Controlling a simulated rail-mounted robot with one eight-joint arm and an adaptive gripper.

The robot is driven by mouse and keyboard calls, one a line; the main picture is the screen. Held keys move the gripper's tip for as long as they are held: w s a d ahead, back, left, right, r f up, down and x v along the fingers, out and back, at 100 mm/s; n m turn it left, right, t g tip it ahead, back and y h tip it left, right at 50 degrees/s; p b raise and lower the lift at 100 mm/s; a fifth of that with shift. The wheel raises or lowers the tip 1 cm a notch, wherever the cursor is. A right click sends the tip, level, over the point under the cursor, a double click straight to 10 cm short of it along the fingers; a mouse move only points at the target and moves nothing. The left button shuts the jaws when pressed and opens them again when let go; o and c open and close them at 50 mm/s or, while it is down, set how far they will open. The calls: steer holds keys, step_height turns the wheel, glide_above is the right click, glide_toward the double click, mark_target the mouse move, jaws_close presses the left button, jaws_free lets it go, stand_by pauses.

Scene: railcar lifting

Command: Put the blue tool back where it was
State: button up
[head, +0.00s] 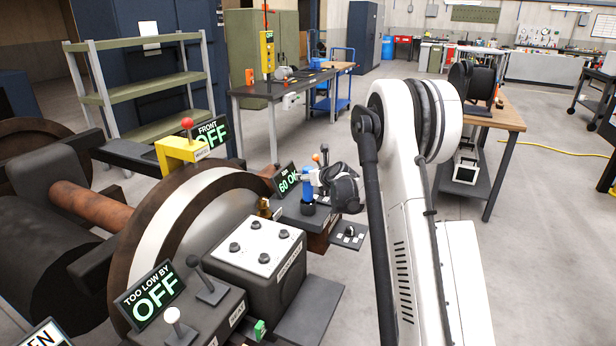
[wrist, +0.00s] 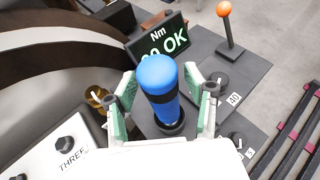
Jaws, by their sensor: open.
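The blue tool (wrist: 160,85) is a blue cylinder with a black band and a dark lower part. It stands upright on the dark top of a station, and its lower end meets a round dark base. In the head view the blue tool (head: 308,192) is partly seen beside my gripper (head: 318,180). In the wrist view my gripper (wrist: 163,98) is open, with one pale green finger on each side of the tool. Small gaps show between fingers and tool. Whether the tool is fully seated cannot be told.
A display reading OK (wrist: 160,42) stands just behind the tool. An orange-knobbed lever (wrist: 227,25) is to the right, and a brass part (wrist: 97,95) to the left. The white-topped box with black knobs (head: 258,245) and a large wheel (head: 185,225) are close by.

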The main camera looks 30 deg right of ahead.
steer(key=v, duration=1.1)
steer(key=s+a+r+n+g+y+p, duration=0.1)
steer(key=s+a+r+n+g, duration=0.1)
steer(key=s+a+r+n, duration=0.6)
steer(key=s+a+r+n+g, duration=0.2)
steer(key=s+a+r+n, duration=0.2)
steer(key=s+a+n, duration=0.7)
steer(key=s+a+f+n+g, duration=0.1)
steer(key=s+a+f+n, duration=0.1)
steer(key=s+n, duration=0.6)
steer(key=s+a+f+n+g+h, duration=0.1)
steer(key=s+a+n, duration=0.4)
steer(key=s, duration=1.1)
steer(key=n, duration=0.3)
steer(key=shift+s+a+f+n, duration=0.2)
steer(key=shift+s+f+n, duration=0.1)
steer(key=shift+f, duration=0.1)
